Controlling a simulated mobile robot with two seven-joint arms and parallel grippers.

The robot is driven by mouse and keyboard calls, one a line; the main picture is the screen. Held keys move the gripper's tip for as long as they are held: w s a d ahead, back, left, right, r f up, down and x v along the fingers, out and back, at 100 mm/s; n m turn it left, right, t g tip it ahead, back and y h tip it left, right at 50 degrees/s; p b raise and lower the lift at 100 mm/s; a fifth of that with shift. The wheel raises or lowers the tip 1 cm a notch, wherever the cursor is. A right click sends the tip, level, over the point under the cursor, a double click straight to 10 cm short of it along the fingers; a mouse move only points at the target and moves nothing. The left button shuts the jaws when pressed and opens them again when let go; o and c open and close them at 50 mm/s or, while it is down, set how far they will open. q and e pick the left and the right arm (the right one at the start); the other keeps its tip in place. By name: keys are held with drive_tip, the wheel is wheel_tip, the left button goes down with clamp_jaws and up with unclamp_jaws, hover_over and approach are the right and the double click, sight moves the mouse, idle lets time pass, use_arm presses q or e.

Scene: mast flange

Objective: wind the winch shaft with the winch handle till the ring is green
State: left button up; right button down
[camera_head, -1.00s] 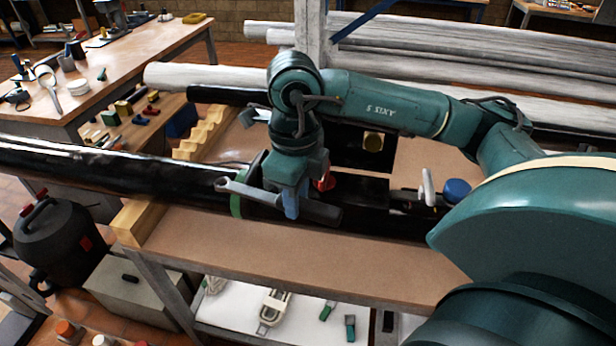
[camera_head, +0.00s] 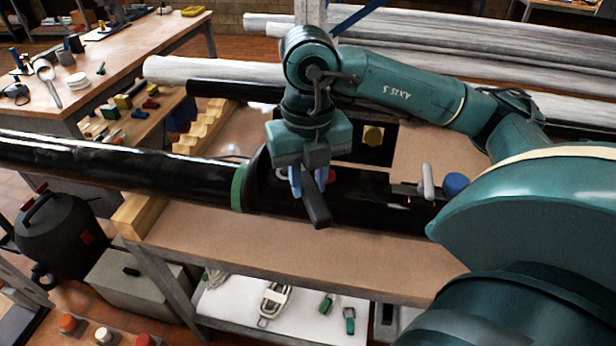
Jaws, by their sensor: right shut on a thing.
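My right gripper (camera_head: 308,185) reaches down over the black mast (camera_head: 110,168) on the bench. It is shut on the winch handle (camera_head: 317,205), whose dark end points toward the camera and down. The rest of the handle is hidden behind the jaws. I cannot make out the winch shaft, or whether the handle sits on it. A green band (camera_head: 238,187) circles the mast at the flange, left of the gripper. I cannot tell if this is the ring meant. A small red part (camera_head: 331,175) shows just right of the fingers. My left gripper is out of view.
A blue round part (camera_head: 455,184) and an upright pale lever (camera_head: 428,182) stand right of the gripper. A yellow wooden block (camera_head: 140,215) supports the mast at left. The bench front (camera_head: 300,240) is clear. Pale poles lie behind.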

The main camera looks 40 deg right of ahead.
drive_tip(key=shift+f+b, duration=0.6)
drive_tip(key=shift+f, duration=0.2)
wheel_tip(320, 180, down, 3)
drive_tip(key=b, duration=0.2)
drive_tip(key=shift+r+b, duration=0.1)
drive_tip(key=shift+b, duration=0.2)
drive_tip(key=shift+r, duration=0.15)
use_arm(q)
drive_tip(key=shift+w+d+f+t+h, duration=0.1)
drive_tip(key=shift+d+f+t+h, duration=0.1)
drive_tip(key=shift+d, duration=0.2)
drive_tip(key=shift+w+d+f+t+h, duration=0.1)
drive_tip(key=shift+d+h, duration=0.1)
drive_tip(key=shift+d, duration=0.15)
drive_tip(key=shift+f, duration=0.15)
use_arm(e)
drive_tip(key=shift+f, duration=0.2)
use_arm(q)
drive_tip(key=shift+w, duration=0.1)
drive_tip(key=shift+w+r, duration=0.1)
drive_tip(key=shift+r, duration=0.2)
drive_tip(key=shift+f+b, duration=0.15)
drive_tip(key=shift+b, duration=0.15)
